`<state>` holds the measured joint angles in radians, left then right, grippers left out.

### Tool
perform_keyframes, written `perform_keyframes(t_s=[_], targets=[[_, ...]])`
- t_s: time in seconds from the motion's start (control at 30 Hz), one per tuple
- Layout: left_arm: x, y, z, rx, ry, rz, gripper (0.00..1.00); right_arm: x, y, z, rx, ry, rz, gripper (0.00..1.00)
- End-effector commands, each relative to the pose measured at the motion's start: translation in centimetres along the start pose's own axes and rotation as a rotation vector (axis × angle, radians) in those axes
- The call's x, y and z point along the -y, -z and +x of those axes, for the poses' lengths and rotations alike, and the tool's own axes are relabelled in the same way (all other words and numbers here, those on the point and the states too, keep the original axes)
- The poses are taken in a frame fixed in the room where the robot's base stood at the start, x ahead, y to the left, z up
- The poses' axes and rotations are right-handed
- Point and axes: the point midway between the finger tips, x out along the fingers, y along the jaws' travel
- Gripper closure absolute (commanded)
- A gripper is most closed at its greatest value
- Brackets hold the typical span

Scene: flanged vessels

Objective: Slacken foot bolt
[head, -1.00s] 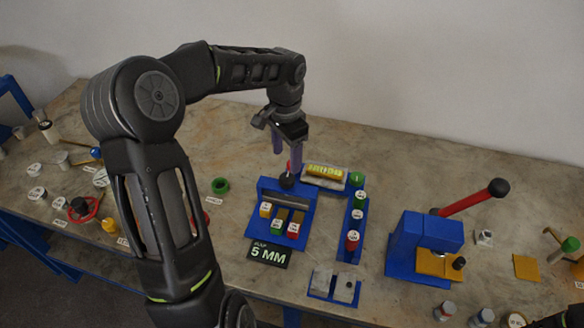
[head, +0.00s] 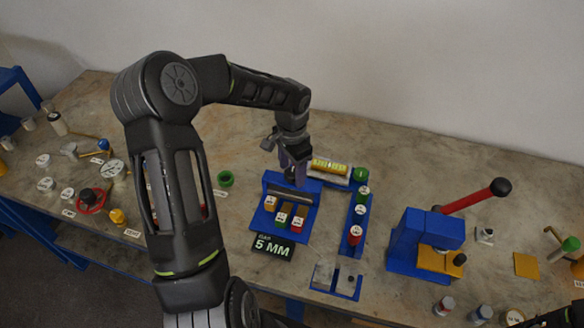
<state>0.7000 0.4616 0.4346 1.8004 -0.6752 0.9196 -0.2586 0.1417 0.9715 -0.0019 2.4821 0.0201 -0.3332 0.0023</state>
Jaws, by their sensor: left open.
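My left gripper (head: 293,163) points down at the back of a blue fixture (head: 270,185), its fingers apart. A dark round knob (head: 290,174) is right at the fingertips and partly hidden by them; I cannot tell whether they touch it. The fixture carries a grey bar and several yellow, green and red blocks with white labels. A black sign reading 5 MM (head: 272,247) stands in front of it. I cannot make out which part is the foot bolt. My right gripper does not show clearly; only a dark part is at the bottom right corner.
A blue rack (head: 352,225) holds several labelled cylinders. A yellow vial (head: 330,167) lies in a tray behind. A blue press (head: 412,240) with a red lever (head: 470,201) stands right. A green ring (head: 225,179) lies left. The bench behind is clear.

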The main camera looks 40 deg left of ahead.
Motion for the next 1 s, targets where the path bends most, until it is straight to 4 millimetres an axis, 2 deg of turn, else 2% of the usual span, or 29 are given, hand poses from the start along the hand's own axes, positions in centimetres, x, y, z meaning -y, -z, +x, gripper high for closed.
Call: perform_keyframes(t_s=[0.13, 0.87, 1.0], targets=[[0.0, -0.01, 0.0, 0.0, 0.0, 0.0, 0.4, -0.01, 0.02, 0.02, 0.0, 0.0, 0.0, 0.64], [0.01, 0.01, -0.04, 0.0, 0.0, 0.0, 1.0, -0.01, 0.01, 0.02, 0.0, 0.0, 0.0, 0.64], [0.01, 0.01, -0.03, 0.0, 0.001, -0.002, 1.0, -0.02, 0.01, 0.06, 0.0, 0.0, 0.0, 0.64]])
